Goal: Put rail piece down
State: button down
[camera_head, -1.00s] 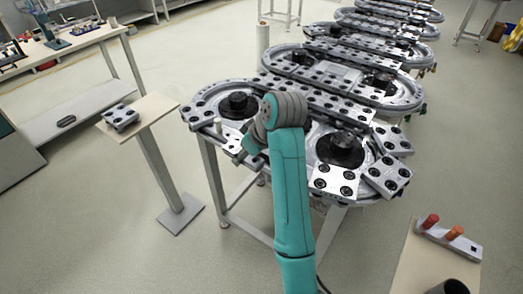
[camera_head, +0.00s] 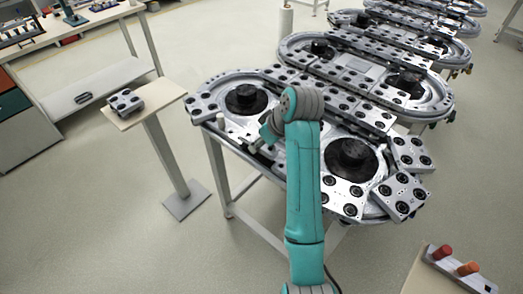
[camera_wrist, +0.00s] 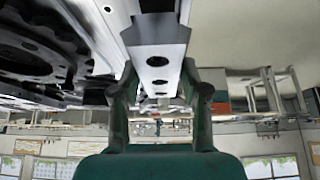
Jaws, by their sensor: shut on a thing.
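My gripper (camera_wrist: 158,92) is shut on a grey metal rail piece (camera_wrist: 157,58) with dark holes. In the wrist view the piece lies between the two green fingers, close beside the track's toothed dark wheel. In the head view my teal arm reaches over the near edge of the ring track (camera_head: 300,150), and its wrist hides most of the gripper. The track carries black hubs (camera_head: 246,98) and loose-looking plates (camera_head: 400,195) at its right end. Whether the held piece touches the track cannot be told.
A similar block (camera_head: 125,101) lies on a small pedestal stand (camera_head: 148,112) at left. A low table (camera_head: 425,280) at lower right bears a holder with red and orange handles (camera_head: 455,261). A workbench (camera_head: 85,30) stands at back left. Open floor lies between.

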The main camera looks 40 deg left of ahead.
aim_at(261, 152)
jog(key=shift+f, duration=1.9)
jog(key=shift+f, duration=0.15)
jog(key=c, duration=0.6)
grip_release()
